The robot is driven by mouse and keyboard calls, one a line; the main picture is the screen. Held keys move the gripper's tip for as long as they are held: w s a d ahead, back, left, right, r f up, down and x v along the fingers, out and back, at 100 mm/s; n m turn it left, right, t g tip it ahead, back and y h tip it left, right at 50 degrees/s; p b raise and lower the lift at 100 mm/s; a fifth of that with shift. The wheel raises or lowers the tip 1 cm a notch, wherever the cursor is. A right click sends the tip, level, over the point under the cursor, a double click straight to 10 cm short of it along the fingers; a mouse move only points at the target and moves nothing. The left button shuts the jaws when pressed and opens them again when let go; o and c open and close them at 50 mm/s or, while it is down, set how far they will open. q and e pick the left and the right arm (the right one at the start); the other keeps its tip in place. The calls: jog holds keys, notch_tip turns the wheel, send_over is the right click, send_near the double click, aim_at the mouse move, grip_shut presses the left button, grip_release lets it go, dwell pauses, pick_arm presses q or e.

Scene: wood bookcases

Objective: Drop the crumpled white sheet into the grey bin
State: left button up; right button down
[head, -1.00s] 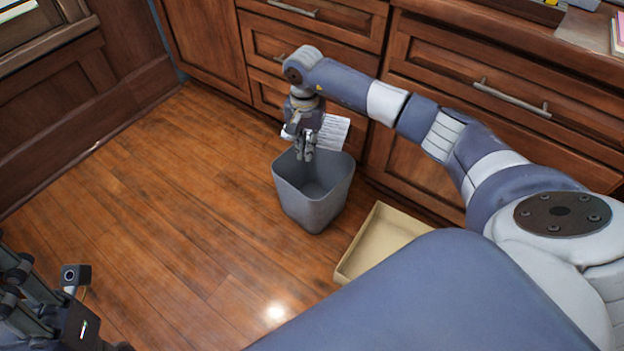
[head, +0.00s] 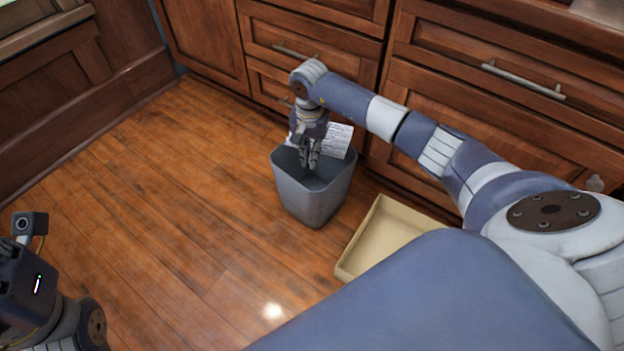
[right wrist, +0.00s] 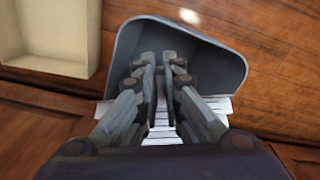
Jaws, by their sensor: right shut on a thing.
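The white sheet (head: 337,140), with lines of print on it, is held by my right gripper (head: 311,163). Its right part sticks out past the gripper over the bin's back rim. In the right wrist view the sheet (right wrist: 162,132) shows between and beside the fingers (right wrist: 163,62). The fingers are shut on it, with the grip itself partly hidden. The grey bin (head: 312,207) stands upright on the floor, and the right fingertips are over its opening. In the right wrist view the bin (right wrist: 222,62) lies beneath the fingers. Only my left wrist shows, without fingers.
A shallow beige tray (head: 385,235) lies on the floor right of the bin and also shows in the right wrist view (right wrist: 50,35). Wooden drawers (head: 480,85) stand close behind the bin. The wood floor (head: 170,215) to the left is clear.

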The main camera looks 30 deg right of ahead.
jog(key=c, duration=1.7)
grip_release()
jog(key=shift+o, duration=0.2)
notch_tip(320, 180, up, 12)
jog(key=shift+a, duration=0.1)
